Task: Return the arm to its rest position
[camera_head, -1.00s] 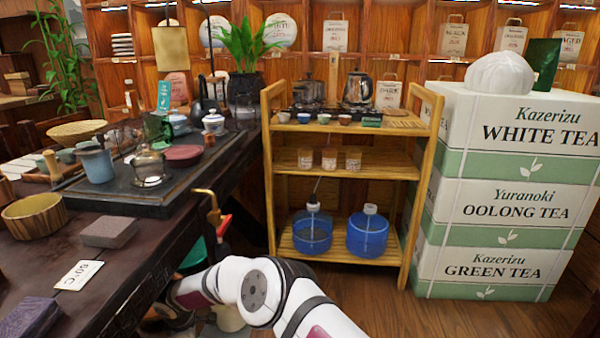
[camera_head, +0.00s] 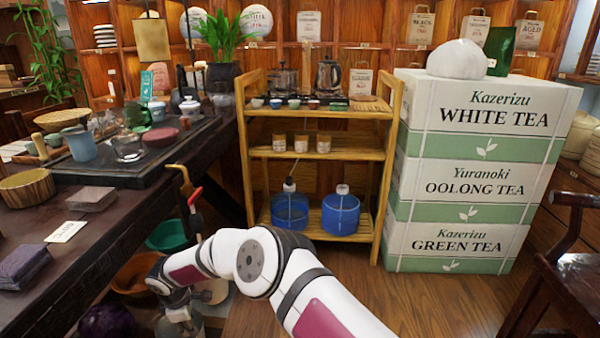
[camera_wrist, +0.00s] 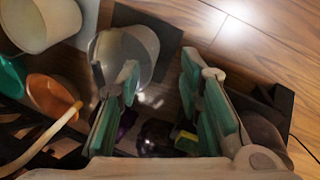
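My arm, white with dark red panels, is folded low in the head view, in front of the shelf and beside the dark table. My gripper (camera_wrist: 160,92) shows in the wrist view with its two green-padded fingers apart. Nothing is held between them. It points down at the floor area near the table, above dark purple objects (camera_wrist: 155,135) and a grey rounded vessel (camera_wrist: 125,55). The gripper itself does not show clearly in the head view.
The dark table (camera_head: 110,215) with tea ware stands at left. A wooden shelf (camera_head: 320,150) holds kettles, cups and blue water jugs. Stacked tea boxes (camera_head: 470,185) stand at right, with a dark chair (camera_head: 560,270) nearer. An orange bowl (camera_wrist: 50,95) lies below. Wooden floor is clear in front of the boxes.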

